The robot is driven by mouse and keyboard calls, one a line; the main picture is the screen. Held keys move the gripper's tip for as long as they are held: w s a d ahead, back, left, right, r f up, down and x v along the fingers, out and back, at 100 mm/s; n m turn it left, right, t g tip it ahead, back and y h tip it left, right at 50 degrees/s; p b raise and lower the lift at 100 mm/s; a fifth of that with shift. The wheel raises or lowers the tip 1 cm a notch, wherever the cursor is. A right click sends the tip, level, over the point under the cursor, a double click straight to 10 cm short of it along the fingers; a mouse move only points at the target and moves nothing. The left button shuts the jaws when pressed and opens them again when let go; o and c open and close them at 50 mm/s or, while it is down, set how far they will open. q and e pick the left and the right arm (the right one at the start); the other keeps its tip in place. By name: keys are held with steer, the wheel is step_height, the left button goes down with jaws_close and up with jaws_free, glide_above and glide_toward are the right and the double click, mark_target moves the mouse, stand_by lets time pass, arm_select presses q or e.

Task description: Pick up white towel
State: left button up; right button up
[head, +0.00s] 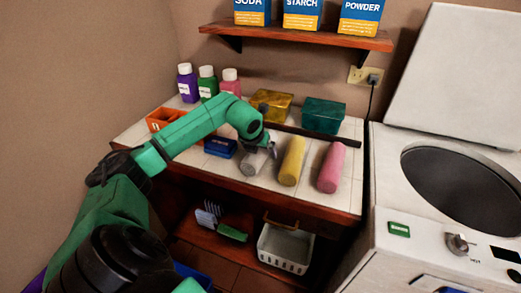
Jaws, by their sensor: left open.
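A rolled white towel (252,163), greyish in this light, lies on the tiled counter to the left of a yellow rolled towel (291,161) and a pink rolled towel (331,167). My left gripper (262,149) is open at the white towel's far end, reaching over it from the left. The gripper hides part of the towel, and I cannot tell whether the fingers touch it. My right gripper is not in view.
A small blue box (220,147) sits just left of the white towel. An orange basket (163,119), several bottles, a yellow box (272,103) and a teal box (322,115) stand behind. A washing machine (420,190) stands right; a shelf (295,34) hangs above.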

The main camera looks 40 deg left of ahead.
arm_select(q)
steer(key=c, duration=1.3)
steer(key=shift+r, duration=0.1)
